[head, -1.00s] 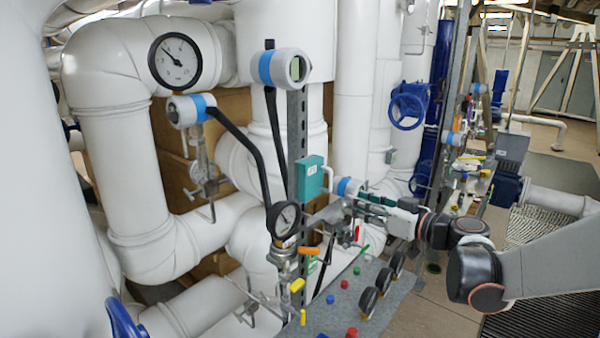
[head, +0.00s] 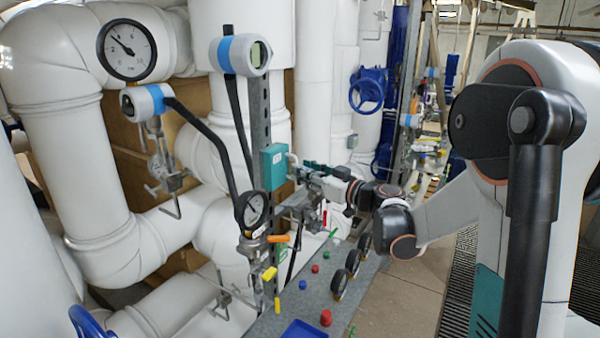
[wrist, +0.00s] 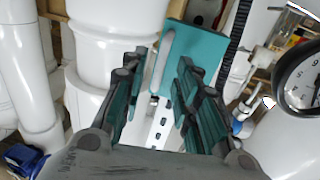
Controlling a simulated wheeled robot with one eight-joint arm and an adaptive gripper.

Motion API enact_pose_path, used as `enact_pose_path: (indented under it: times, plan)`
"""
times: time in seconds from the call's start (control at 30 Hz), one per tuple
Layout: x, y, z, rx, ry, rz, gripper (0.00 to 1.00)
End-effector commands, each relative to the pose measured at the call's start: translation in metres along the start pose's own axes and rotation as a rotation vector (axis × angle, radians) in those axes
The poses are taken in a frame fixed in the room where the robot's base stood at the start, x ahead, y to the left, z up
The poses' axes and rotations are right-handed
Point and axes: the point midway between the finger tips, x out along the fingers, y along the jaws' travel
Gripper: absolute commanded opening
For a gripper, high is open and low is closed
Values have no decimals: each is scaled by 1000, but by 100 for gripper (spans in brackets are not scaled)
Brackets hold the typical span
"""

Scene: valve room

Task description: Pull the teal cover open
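The teal cover (head: 274,167) is the front of a small box on a grey upright post, and it appears closed. It also shows in the wrist view (wrist: 200,55), with a pale bar handle (wrist: 162,62) along its left edge. The handle shows in the head view (head: 293,162) on the box's right side. My gripper (head: 306,173) is just right of the cover. In the wrist view its teal-padded fingers (wrist: 160,75) are spread apart, with the handle seen between them. No contact with the handle is clear.
A pressure gauge (head: 253,209) stands close below the box and shows at the right of the wrist view (wrist: 301,80). A grey bench (head: 285,318) with coloured knobs and black wheels lies below. White pipes fill the left. Open floor (head: 385,300) is at the right.

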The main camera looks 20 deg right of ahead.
Motion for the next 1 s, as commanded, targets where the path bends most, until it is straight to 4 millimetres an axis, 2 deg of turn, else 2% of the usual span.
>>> enact_pose_path:
  times: [0.03,0.2,0.53,0.57,0.67,1.0]
  plan:
    - [8,0,1,0,0,-2,28]
    - [20,0,0,0,0,-1,28]
    - [23,0,0,0,0,0,28]
    - [23,0,0,0,0,0,24]
    - [23,0,0,0,0,0,1]
    - [22,-1,0,0,0,8,0]
